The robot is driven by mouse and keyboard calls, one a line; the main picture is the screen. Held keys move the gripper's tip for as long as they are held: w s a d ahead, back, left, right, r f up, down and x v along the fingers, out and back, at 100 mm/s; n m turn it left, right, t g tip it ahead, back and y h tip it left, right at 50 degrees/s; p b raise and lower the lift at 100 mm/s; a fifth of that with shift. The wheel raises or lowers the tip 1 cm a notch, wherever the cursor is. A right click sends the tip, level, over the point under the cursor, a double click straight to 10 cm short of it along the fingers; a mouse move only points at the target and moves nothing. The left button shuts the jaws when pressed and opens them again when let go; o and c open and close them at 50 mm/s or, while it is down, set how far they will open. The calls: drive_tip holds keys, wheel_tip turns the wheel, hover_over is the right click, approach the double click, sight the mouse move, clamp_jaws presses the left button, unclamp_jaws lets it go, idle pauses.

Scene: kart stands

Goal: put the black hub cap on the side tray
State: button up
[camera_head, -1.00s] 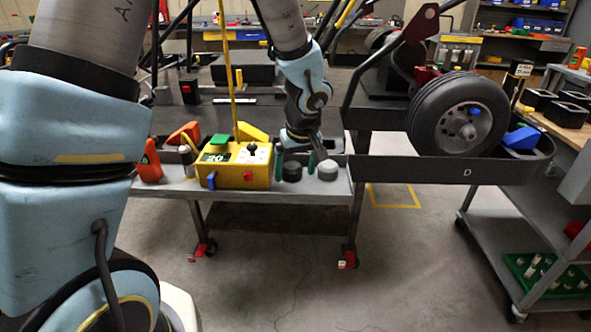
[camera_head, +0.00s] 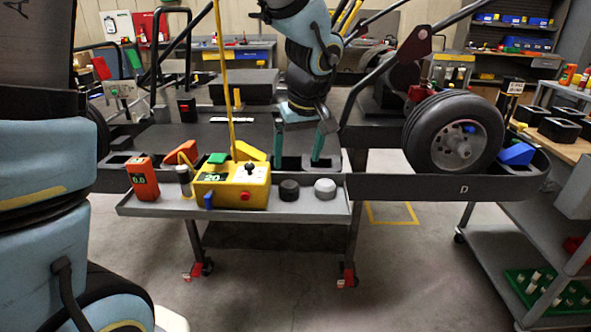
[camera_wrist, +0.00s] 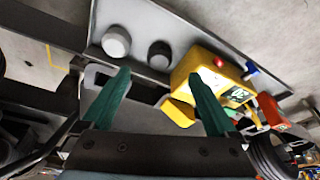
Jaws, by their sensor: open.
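The black hub cap (camera_head: 289,190) sits on the grey side tray (camera_head: 318,214), between the yellow control box and a light grey cap (camera_head: 325,188). My gripper (camera_head: 298,166) is open and empty, its green fingers pointing down just behind the tray, over the dark sill of the kart stand. In the wrist view the black hub cap (camera_wrist: 159,54) shows beyond the open gripper (camera_wrist: 160,75), apart from both fingers. The grey cap (camera_wrist: 116,42) is to its left there, also on the tray (camera_wrist: 185,25).
The yellow control box (camera_head: 232,187) stands on the tray, with a yellow cable rising from it. An orange device (camera_head: 143,180) is at the tray's left end. A wheel (camera_head: 453,133) and a blue block (camera_head: 516,154) are at the right.

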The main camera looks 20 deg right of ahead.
drive_tip(key=shift+s+r, duration=0.15)
drive_tip(key=shift+r, duration=0.3)
drive_tip(key=a+f+g, duration=0.1)
drive_tip(key=a+f, duration=0.1)
drive_tip(key=a, duration=1.3)
drive_tip(key=a+f, duration=0.3)
drive_tip(key=a, duration=1.2)
drive_tip(key=shift+f+m+g, duration=0.25)
drive_tip(key=shift+m+g, duration=0.05)
drive_tip(key=shift+g, duration=0.1)
